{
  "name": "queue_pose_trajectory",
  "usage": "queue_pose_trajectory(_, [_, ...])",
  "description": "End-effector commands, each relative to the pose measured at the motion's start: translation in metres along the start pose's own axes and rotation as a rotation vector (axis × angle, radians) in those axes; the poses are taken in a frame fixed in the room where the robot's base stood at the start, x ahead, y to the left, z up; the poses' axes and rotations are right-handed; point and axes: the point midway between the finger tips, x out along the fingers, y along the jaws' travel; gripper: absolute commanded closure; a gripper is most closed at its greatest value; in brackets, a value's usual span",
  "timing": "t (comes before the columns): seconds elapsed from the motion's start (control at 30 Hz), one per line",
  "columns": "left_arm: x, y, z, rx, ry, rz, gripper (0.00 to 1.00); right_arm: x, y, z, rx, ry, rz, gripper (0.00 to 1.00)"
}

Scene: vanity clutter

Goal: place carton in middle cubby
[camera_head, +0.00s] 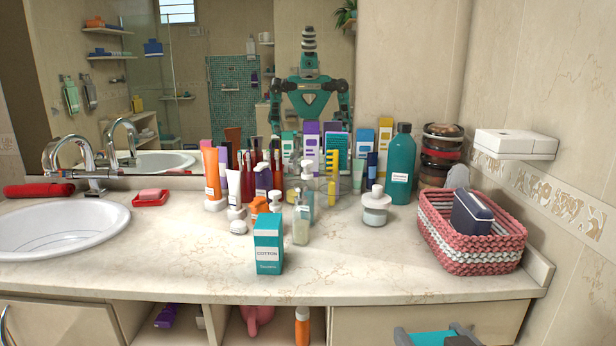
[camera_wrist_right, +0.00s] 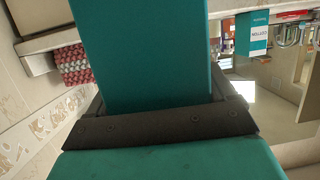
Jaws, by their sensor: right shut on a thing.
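My right gripper (camera_head: 434,333) is low in front of the counter's right part, at the bottom edge of the head view. It is shut on a plain teal carton (camera_head: 432,338), which is mostly cut off there. In the right wrist view the teal carton (camera_wrist_right: 145,50) fills the upper middle between the dark fingers. Another teal carton, labelled COTTON (camera_head: 268,246), stands upright on the counter near its front edge. Open cubbies show below the counter; one (camera_head: 277,323) holds a pink object and an orange bottle. My left gripper is not in view.
A pink-and-white woven basket (camera_head: 470,250) with a dark blue case stands at the counter's right. Several bottles and tubes crowd the back by the mirror. A purple item (camera_head: 165,316) lies in the left cubby. A closed panel (camera_head: 365,325) is right of the cubbies.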

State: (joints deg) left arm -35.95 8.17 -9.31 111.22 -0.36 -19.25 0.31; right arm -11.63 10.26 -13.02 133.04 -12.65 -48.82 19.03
Motion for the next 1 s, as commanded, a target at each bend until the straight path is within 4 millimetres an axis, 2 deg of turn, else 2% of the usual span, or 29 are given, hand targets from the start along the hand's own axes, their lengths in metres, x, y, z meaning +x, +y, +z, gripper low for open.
queue_pose_trajectory(0.1, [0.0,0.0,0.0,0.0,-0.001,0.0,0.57,-0.013,0.005,0.008,0.01,0.0,0.029,0.54])
queue_pose_trajectory(0.23, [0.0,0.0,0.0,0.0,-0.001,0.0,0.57,-0.019,0.007,0.011,0.016,0.0,0.044,0.54])
queue_pose_trajectory(1.0, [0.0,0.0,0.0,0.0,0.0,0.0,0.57,-0.019,0.007,0.011,0.014,0.001,0.044,0.54])
